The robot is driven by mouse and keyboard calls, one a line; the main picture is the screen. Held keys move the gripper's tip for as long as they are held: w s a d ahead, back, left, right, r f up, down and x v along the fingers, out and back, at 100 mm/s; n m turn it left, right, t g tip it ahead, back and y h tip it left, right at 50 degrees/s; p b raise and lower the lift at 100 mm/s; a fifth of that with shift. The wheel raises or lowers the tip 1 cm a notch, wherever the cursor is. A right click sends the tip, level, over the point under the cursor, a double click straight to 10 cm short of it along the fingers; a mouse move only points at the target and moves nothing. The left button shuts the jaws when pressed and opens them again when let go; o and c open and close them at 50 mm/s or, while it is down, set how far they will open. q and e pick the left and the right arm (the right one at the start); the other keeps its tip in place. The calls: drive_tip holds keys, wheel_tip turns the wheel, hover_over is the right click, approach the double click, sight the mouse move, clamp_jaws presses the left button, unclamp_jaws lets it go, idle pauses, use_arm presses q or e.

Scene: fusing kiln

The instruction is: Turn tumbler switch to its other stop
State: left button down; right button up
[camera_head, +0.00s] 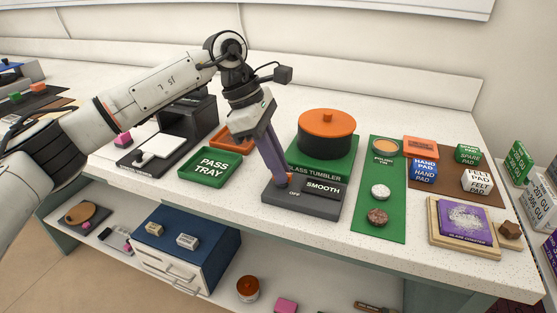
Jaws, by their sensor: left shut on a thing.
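The tumbler switch is a small orange lever (284,181) on a dark box (312,207) marked OFF at its left and SMOOTH at its right. My left gripper (282,179) reaches down from the upper left and is shut on the lever, on the OFF side of the box. The fingers hide most of the lever. The glass tumbler (326,133), a dark drum with an orange lid, stands just behind on a green base. My right gripper is not in view.
A green pass tray (208,181) and an orange tray (232,146) lie left of the switch. The white bench (323,237) is clear in front of the box.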

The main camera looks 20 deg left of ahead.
use_arm(q)
drive_tip(key=shift+w+r+m, duration=0.1)
drive_tip(key=shift+m, duration=0.5)
drive_tip(key=shift+m+g+p, duration=0.3)
drive_tip(key=c, duration=1.8)
unclamp_jaws()
drive_tip(key=v, duration=1)
